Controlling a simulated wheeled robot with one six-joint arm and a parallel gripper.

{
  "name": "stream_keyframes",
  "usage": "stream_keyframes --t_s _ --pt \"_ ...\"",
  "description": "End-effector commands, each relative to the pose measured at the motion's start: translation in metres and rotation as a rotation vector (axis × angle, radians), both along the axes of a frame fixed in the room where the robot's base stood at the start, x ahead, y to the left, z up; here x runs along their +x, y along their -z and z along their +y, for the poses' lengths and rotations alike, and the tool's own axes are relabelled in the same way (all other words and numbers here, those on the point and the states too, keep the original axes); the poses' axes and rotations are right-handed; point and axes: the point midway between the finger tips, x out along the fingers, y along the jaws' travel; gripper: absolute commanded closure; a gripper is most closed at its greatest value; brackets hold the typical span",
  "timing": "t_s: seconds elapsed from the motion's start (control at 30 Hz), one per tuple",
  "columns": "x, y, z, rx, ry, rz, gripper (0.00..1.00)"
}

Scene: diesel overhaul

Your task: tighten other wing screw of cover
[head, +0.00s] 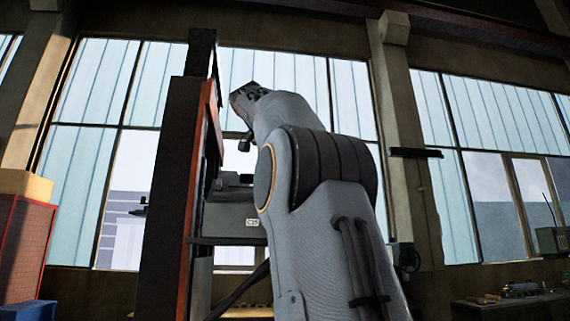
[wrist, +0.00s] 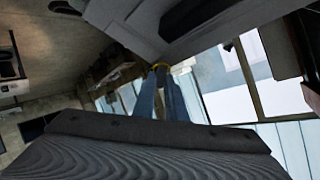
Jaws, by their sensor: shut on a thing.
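In the wrist view my gripper (wrist: 163,72) reaches up to a grey housing and its two blue-grey fingers close together at the tips. They are shut on a small yellow piece (wrist: 160,66), which looks like the wing screw, at the lower edge of the grey housing (wrist: 125,22). Most of that piece is hidden between the fingertips, so its angle cannot be told. I cannot tell which face of the housing is the cover. In the head view a grey box (head: 226,222) stands behind my arm; my fingers and the screw are not visible there.
A tall dark post with an orange edge (head: 187,190) stands close to the left of my arm. A red cabinet (head: 24,245) is at the far left. A bench with small items (head: 515,298) is at the right. Large windows fill the back wall.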

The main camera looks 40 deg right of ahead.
Motion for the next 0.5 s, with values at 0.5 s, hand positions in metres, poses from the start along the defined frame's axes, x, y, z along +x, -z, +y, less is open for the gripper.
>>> stream_keyframes --t_s 0.5 --pt "0.0020 0.0010 0.0003 0.115 0.169 -0.055 1.00"
